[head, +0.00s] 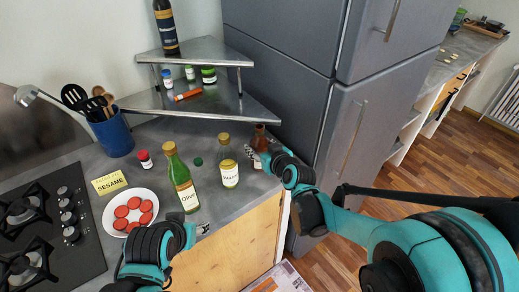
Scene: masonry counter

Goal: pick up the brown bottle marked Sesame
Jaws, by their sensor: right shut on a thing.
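A brown bottle (259,139) stands at the right end of the counter, close to the fridge. Its lower part and any label are hidden behind my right gripper (264,160), which is shut on it. It looks upright; I cannot tell whether its base touches the counter. A yellow note (109,182) reading SESAME lies between the hob and the white plate. My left gripper (192,228) is low at the counter's front edge, below the green bottle; its fingers are too unclear to tell open from shut.
A clear bottle (228,163) with a yellow cap stands just left of the brown one. A green bottle labelled Olive (181,180) and a plate (109,222) of red slices are further left. A metal corner shelf (213,105) rises behind. The grey fridge (290,80) is right.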

